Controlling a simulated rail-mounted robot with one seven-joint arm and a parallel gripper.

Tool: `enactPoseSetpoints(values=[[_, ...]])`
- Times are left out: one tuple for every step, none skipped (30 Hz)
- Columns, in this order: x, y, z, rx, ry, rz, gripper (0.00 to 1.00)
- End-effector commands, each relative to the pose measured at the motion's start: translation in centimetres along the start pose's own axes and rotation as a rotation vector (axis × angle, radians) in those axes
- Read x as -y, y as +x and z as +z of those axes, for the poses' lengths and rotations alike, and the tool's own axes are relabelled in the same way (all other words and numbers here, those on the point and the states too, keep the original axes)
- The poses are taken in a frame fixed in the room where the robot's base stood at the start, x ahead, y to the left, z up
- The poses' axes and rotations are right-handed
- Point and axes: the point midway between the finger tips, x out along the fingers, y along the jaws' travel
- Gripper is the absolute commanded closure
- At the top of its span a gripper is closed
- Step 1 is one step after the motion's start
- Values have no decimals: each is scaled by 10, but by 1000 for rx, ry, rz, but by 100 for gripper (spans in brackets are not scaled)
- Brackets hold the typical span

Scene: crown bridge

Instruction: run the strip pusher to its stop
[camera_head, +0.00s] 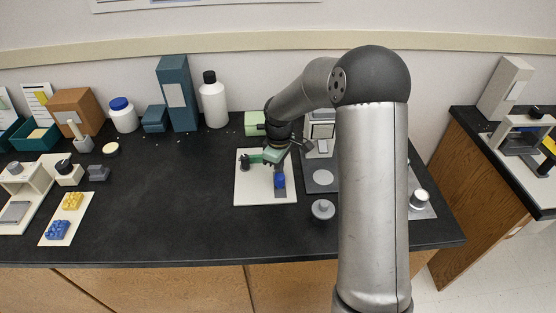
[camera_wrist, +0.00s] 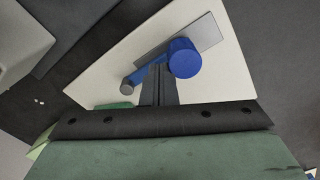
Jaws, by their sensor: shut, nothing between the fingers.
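The strip pusher has a blue knob (camera_head: 280,181) on a grey strip (camera_head: 280,193), on a white base plate (camera_head: 250,190) in the middle of the bench. In the wrist view the round blue knob (camera_wrist: 185,57) sits on the grey strip (camera_wrist: 208,32), with a smaller blue part (camera_wrist: 127,88) to its left. My gripper (camera_wrist: 158,70) is shut and empty, its fingertips just left of the blue knob in that view. I cannot tell whether they touch it. In the head view my gripper (camera_head: 274,162) is over the plate, partly hidden by my wrist.
A grey round knob (camera_head: 322,209) stands to the right of the plate. A device with a grey round pad (camera_head: 323,177) is behind it, partly hidden by my arm. A white bottle (camera_head: 213,103) stands at the back.

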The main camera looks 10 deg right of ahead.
Motion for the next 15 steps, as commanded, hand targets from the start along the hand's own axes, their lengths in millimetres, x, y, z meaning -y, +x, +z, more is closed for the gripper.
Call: enactPoseSetpoints(values=[[2,0,1,1,0,-1,100],[2,0,1,1,0,-1,100],[1,0,1,1,0,-1,100],[1,0,1,1,0,-1,100],[1,0,0,0,0,-1,100],[0,0,0,0,0,0,100],[-1,0,0,0,0,0,100],[-2,0,-1,0,0,0,100],[-3,0,-2,0,0,-1,100],[-4,0,-2,0,0,-1,100],[-5,0,-3,0,0,-1,100],[-7,0,-4,0,0,-1,100],[-8,0,-5,0,0,-1,100],[-9,0,-6,0,0,-1,100],[-10,0,-6,1,0,-1,100]])
